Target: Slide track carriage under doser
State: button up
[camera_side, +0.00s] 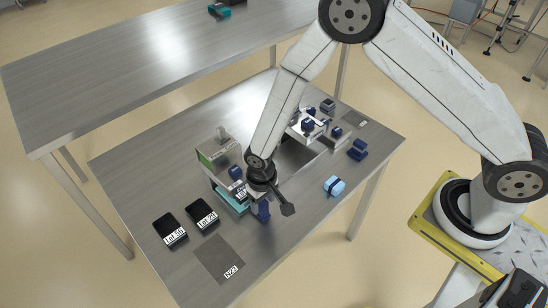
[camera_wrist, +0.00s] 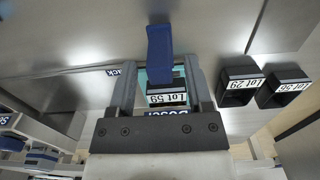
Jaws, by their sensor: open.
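My gripper (camera_side: 262,190) is low at the front of the doser (camera_side: 212,152), a grey-and-green housing. In the wrist view its open fingers (camera_wrist: 160,72) stand on either side of an upright blue handle (camera_wrist: 160,48) and a black tray labelled Lot 59 (camera_wrist: 168,90). The handle shows below my gripper in the side view (camera_side: 263,212). A teal carriage (camera_side: 229,200) is low beside my gripper, partly hidden by it. Whether the fingers touch the handle is unclear. A label reading like "TRACK" (camera_wrist: 121,71) lies left of the fingers.
Two black trays stand at the front left, labelled Lot 29 (camera_side: 202,213) and probably Lot 56 (camera_side: 168,229). A dark pad marked N23 (camera_side: 220,258) is clear. A light-blue block (camera_side: 334,186) and a dark-blue part (camera_side: 358,149) lie to the right. White machinery (camera_side: 304,127) stands behind my arm.

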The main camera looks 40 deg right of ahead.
jog(key=shift+r, duration=2.65)
jog(key=shift+d+r, duration=0.4)
jog(key=shift+r, duration=0.1)
jog(key=s+d+r+t, duration=0.2)
jog(key=s+d+r, duration=0.7)
jog(key=d+r, duration=0.4)
jog(key=shift+s+d+r+t, duration=0.2)
jog(key=shift+d+r+t, duration=0.15)
jog(key=shift+d, duration=0.75)
